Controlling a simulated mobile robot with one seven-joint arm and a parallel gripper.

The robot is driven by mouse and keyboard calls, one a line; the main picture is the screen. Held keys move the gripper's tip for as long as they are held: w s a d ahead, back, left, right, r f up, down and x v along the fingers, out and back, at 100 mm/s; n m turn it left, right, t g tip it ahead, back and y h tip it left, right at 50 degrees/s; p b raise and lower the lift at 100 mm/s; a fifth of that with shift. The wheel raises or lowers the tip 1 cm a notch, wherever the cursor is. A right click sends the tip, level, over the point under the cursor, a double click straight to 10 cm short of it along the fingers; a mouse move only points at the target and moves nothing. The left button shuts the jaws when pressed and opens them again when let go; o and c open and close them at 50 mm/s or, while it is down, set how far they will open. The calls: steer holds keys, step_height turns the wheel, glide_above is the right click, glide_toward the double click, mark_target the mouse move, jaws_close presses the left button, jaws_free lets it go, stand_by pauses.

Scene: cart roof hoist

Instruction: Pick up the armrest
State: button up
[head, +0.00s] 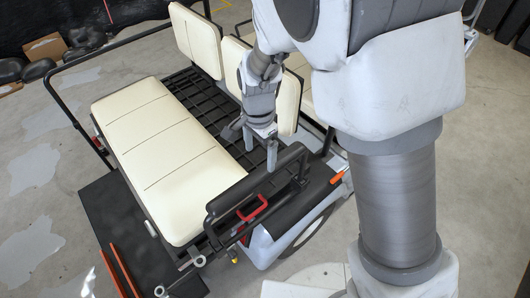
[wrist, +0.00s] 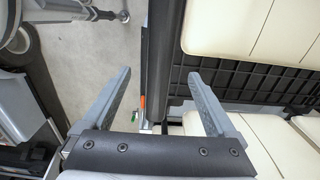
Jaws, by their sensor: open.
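The armrest (head: 240,192) is a long black padded bar at the near end of the cart, beside the cream seat. In the head view my gripper (head: 260,150) hangs with its fingers pointing down, close to the armrest's upper edge. The gripper is open and empty. In the wrist view a dark bar that looks like the armrest (wrist: 166,60) runs upright between the two spread fingertips (wrist: 160,76), nearer the right finger. No contact is visible, and I cannot tell the exact height gap.
The cream bench seat (head: 155,150) lies left of the armrest, with cream backrests (head: 195,40) behind. A red handle (head: 253,208) sits just below the armrest. An orange-tipped part (head: 337,177) is at the right. Black rails edge the cart; concrete floor (head: 35,215) is open at left.

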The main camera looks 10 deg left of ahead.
mark_target(260, 172)
step_height(260, 172, down, 10)
steer(key=shift+r+p, duration=0.1)
steer(key=shift+p, duration=0.3)
jaws_close()
stand_by(0.6)
steer(key=shift+w, duration=0.1)
